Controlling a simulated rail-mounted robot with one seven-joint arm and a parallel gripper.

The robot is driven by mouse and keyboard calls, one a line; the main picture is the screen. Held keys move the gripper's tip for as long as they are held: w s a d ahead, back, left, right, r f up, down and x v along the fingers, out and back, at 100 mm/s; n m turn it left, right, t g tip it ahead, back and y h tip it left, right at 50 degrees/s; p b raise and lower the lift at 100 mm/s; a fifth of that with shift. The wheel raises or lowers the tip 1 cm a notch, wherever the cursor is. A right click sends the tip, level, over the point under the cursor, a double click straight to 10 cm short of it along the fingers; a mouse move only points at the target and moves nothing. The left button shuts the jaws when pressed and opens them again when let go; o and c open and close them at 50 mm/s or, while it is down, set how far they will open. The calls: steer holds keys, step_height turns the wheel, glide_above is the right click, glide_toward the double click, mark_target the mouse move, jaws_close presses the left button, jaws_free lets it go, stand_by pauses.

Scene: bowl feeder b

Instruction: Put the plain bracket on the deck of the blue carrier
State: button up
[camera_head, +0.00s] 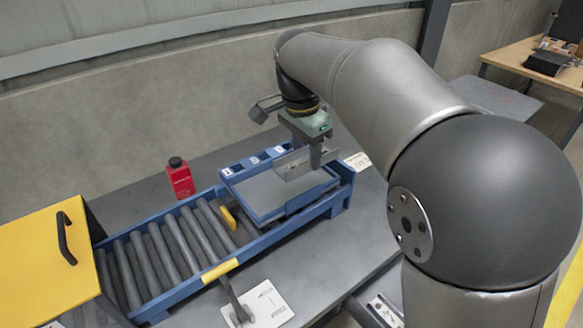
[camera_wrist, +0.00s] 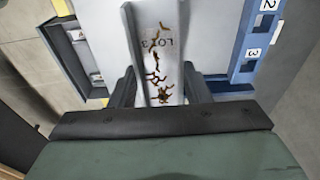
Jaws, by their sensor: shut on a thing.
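My gripper (camera_head: 313,148) is shut on a grey metal bracket (camera_head: 291,165) above the right part of the blue carrier (camera_head: 247,203). In the wrist view the bracket (camera_wrist: 158,45) sits between my two fingers (camera_wrist: 160,88). It has a raised edge, faint lettering and branching brown marks on its face. The carrier's grey deck (camera_head: 262,192) is bare where I see it. The bracket and gripper hide part of its right side. The bracket appears above the deck; I cannot tell how large the gap is.
The carrier has a back strip with numbered pockets (camera_head: 253,161) and stands on a roller conveyor (camera_head: 165,250). A red bottle (camera_head: 180,178) stands behind the rollers. A yellow cover with a black handle (camera_head: 40,262) is at left. A white card (camera_head: 262,305) lies in front.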

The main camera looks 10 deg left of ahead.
mark_target(294, 157)
steer(key=w+a+f, duration=0.1)
steer(key=f, duration=0.1)
steer(key=w+a+f, duration=0.1)
steer(key=w+f, duration=0.1)
steer(key=w+a+f+p, duration=0.1)
steer(key=w+a+f, duration=0.1)
steer(key=shift+w+f, duration=0.25)
steer(key=shift+f, duration=0.05)
steer(key=shift+w+f, duration=0.1)
steer(key=shift+f, duration=1.55)
steer(key=shift+f, duration=0.15)
steer(key=o, duration=1)
steer(key=shift+o, duration=0.2)
